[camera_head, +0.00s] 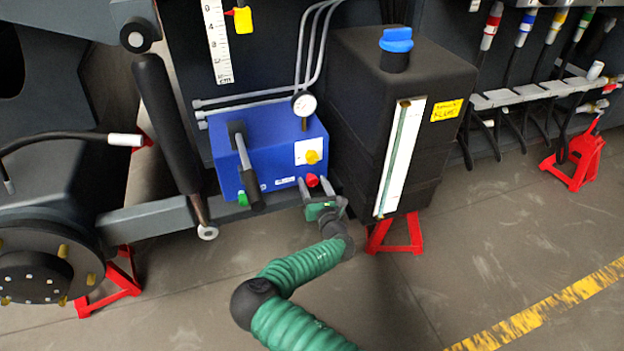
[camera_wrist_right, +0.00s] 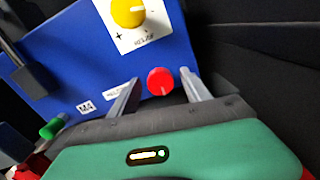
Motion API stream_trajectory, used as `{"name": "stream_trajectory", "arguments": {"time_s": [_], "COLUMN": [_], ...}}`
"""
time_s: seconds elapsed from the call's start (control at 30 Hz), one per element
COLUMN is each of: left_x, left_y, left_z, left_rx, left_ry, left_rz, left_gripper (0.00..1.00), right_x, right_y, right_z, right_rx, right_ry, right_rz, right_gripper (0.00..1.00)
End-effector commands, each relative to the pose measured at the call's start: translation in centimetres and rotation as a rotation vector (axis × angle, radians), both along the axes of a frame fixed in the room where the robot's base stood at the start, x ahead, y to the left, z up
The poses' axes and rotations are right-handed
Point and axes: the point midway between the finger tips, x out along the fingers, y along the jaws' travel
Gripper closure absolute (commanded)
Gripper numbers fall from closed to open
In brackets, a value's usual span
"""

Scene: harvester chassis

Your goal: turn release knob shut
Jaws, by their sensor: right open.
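The release knob is most likely the red knob (camera_head: 312,180) low on the front right of the blue pump box (camera_head: 284,171). In the right wrist view the red knob (camera_wrist_right: 160,81) shows between my fingers, beside a partly hidden white label. My right gripper (camera_head: 316,183) is open, with its two grey fingers on either side of the red knob. I cannot tell whether the fingers touch it. A yellow knob (camera_head: 312,157) on a white plate sits just above; it also shows in the wrist view (camera_wrist_right: 128,12). My left gripper is not in view.
A lever (camera_head: 246,172) with a black grip stands at the box's front left, above a green knob (camera_head: 242,198). A gauge (camera_head: 304,103) rises from the box. A black tank (camera_head: 440,80) stands close on the right. Red stands (camera_head: 400,236) support the chassis. The floor in front is clear.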

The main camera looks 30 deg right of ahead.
Motion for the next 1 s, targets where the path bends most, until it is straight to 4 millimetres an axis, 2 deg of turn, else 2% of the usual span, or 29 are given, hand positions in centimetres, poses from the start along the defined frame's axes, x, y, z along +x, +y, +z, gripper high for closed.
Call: {"name": "stream_trajectory", "arguments": {"time_s": [0.07,0.5,0.77,1.0], "left_x": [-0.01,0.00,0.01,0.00], "left_y": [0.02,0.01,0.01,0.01], "left_z": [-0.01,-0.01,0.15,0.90], "left_rx": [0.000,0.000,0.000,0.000], "left_ry": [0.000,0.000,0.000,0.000], "left_rz": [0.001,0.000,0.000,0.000], "left_gripper": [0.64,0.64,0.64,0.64], "right_x": [0.03,0.08,0.07,0.08], "right_y": [-0.04,-0.16,-0.18,-0.16], "right_z": [-0.07,-0.22,-0.19,-0.02], "right_rx": [0.001,0.002,0.017,0.109], "right_ry": [0.001,0.002,-0.001,-0.023], "right_rz": [0.000,-0.001,-0.002,-0.001], "right_gripper": [0.44,1.00,1.00,1.00]}}
